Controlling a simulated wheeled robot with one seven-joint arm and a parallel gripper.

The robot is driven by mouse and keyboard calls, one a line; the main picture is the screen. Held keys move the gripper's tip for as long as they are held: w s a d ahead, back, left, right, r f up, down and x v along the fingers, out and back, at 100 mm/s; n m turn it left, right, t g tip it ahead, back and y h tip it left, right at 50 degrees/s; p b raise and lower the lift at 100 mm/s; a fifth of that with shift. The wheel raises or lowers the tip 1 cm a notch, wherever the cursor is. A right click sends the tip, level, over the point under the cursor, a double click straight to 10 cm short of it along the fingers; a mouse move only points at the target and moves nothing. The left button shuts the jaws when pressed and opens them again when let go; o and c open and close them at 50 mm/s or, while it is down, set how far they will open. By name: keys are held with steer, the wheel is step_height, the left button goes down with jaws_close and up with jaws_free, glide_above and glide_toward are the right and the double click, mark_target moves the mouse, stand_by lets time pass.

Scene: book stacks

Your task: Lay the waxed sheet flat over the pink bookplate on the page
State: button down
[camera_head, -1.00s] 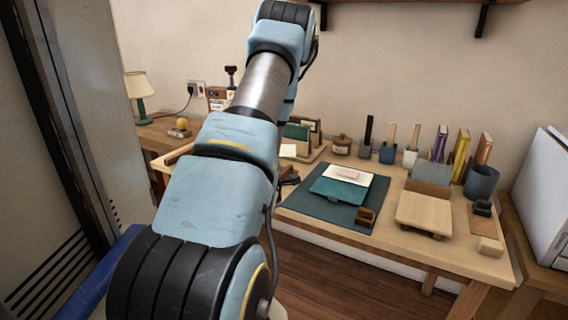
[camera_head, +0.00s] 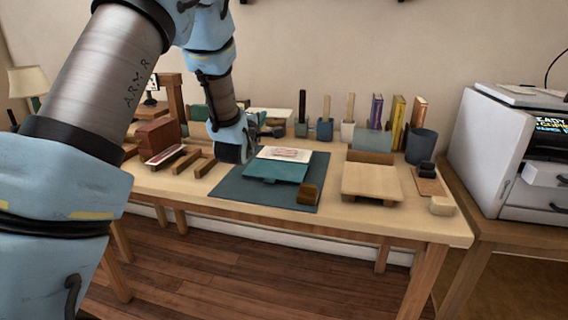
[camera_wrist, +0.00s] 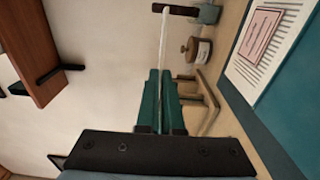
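The pink bookplate (camera_head: 287,153) lies on the white page (camera_head: 264,154) of an open book with a teal cover (camera_head: 277,170). In the wrist view, the bookplate (camera_wrist: 260,33) and page (camera_wrist: 285,55) are at the upper right. The waxed sheet (camera_wrist: 164,38) shows edge-on there as a thin white strip between the green fingers of my gripper (camera_wrist: 160,74). My gripper is shut on its near edge. In the head view, the sheet (camera_head: 272,112) is held level above the table, behind the book; the fingers are mostly hidden by my wrist.
The book lies on a dark teal mat (camera_head: 233,188) with a small wooden block (camera_head: 308,194) on it. A wooden stand (camera_head: 370,181) is to the right. Wooden racks (camera_head: 196,160) stand left. Pots and upright books line the back. A jar (camera_wrist: 197,50) is near the sheet.

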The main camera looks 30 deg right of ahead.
steer(key=m+g+h, duration=0.1)
glide_above(280, 160)
steer(key=f, duration=0.4)
steer(key=shift+s+f, duration=0.2)
step_height(280, 160, down, 5)
steer(key=shift+r, duration=0.1)
steer(key=shift+a, duration=0.1)
steer(key=shift+f+b, duration=0.45)
steer(key=shift+b, duration=0.05)
steer(key=shift+f, duration=0.25)
steer(key=c, duration=1.5)
jaws_free()
steer(key=shift+c, duration=0.2)
steer(key=o, duration=0.5)
steer(key=shift+c, duration=0.2)
